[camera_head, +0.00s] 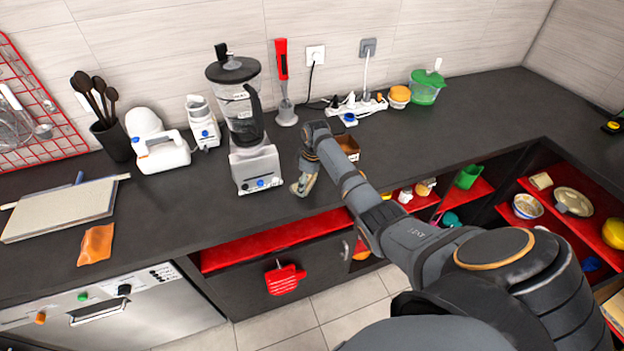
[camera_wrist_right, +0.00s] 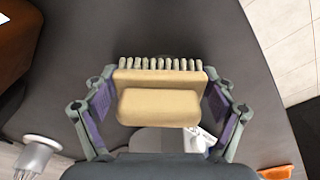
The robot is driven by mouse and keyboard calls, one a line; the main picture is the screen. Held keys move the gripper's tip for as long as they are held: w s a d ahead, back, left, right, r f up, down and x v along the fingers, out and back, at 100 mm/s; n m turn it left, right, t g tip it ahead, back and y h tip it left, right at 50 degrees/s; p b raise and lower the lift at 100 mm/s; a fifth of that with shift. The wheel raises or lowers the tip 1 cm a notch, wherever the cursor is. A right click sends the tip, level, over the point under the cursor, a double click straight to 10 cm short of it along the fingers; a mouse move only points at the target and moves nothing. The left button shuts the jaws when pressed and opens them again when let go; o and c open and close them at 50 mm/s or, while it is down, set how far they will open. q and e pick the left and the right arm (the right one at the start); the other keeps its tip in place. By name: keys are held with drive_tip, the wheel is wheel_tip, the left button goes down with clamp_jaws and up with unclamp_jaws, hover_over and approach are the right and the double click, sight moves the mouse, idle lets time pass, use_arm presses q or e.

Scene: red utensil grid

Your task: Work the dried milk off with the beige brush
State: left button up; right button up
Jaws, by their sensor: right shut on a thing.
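The beige brush (camera_wrist_right: 160,100) shows large in the right wrist view, its row of pale bristles along the upper edge. My right gripper (camera_wrist_right: 158,104) is shut on it, with one finger at each end. In the head view my right gripper (camera_head: 303,185) is low over the dark counter (camera_head: 215,215), close to its front edge and just right of the blender. Whether the bristles touch the counter I cannot tell. I cannot make out any dried milk in either view. My left gripper is not in view.
The blender (camera_head: 255,165) stands just left of my right gripper. A brown box (camera_head: 348,146) is behind my right arm. A red immersion blender (camera_head: 284,85) stands near the wall. An orange cloth (camera_head: 96,245) lies at the left. The counter between cloth and blender is clear.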

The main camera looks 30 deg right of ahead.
sight(293, 191)
drive_tip(key=shift+w+a, duration=0.25)
drive_tip(key=shift+a, duration=0.75)
drive_tip(key=shift+w+a+p, duration=0.1)
drive_tip(key=shift+a+p, duration=0.3)
drive_tip(key=shift+a, duration=0.1)
drive_tip(key=shift+w+a+f, duration=0.1)
drive_tip(key=shift+a, duration=0.55)
drive_tip(key=shift+w+a+f, duration=0.1)
drive_tip(key=shift+a, duration=0.5)
drive_tip(key=shift+d, duration=0.15)
